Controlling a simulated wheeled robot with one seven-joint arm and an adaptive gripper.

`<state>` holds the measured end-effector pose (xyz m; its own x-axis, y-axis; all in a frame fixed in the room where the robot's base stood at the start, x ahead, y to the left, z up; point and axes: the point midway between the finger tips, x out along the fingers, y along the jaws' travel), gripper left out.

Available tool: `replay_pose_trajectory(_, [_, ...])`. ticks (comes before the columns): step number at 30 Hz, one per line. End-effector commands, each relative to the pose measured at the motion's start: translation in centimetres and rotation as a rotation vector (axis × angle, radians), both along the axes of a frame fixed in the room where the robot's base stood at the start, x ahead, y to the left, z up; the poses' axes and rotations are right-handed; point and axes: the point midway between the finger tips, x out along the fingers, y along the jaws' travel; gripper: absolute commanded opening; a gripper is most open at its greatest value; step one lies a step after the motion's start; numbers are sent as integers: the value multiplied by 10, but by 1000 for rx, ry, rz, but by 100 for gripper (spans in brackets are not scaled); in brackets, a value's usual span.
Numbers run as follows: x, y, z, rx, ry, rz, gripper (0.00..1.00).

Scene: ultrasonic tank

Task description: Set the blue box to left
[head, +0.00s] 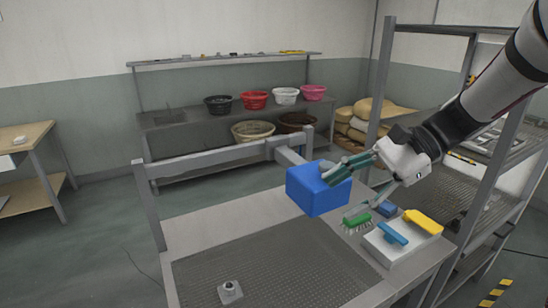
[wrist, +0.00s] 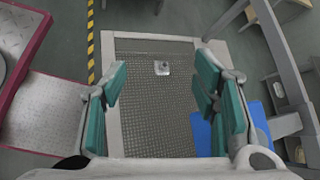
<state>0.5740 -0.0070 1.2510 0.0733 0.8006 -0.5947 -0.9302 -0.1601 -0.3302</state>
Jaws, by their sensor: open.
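The blue box (head: 312,192) appears at the back edge of the grated table in the head view, left of my gripper (head: 345,194). Whether it rests on the tabletop is unclear. In the wrist view the blue box (wrist: 202,137) is at the lower right, partly hidden behind the right-hand finger. My gripper (wrist: 162,82) is open, with its green fingers spread wide. Nothing is between the fingers; the box lies outside the right-hand one. I cannot tell whether that finger touches it.
The table's mesh (head: 260,268) is mostly clear, with a small metal piece (head: 230,291) at the front left. Green (head: 356,220), blue (head: 393,233) and yellow (head: 423,221) brush-like items sit at the right. A metal rack (head: 470,140) stands at the right.

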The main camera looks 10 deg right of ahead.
Motion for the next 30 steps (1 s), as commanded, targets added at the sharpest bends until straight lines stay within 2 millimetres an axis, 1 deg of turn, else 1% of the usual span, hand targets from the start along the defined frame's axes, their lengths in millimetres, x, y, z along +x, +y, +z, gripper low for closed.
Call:
replay_pose_trajectory(1, [18, -13, -8, 77, 43, -62, 55])
replay_pose_trajectory(3, [39, -31, -12, 188, 92, -142, 55])
replay_pose_trajectory(5, [56, -48, -17, 285, 129, -208, 55])
replay_pose_trajectory(6, [66, -61, -21, 348, 150, -249, 55])
replay_pose_trajectory(9, [88, -93, -30, 492, 192, -341, 55])
replay_pose_trajectory(12, [102, -121, -39, 605, 215, -409, 55])
replay_pose_trajectory(16, [111, -144, -46, 692, 228, -459, 55])
replay_pose_trajectory(19, [114, -149, -48, 719, 229, -472, 55])
replay_pose_trajectory(22, [117, -144, -47, 723, 231, -472, 55])
replay_pose_trajectory(26, [123, -127, -46, 722, 232, -470, 55])
replay_pose_trajectory(30, [134, -102, -46, 721, 232, -469, 55])
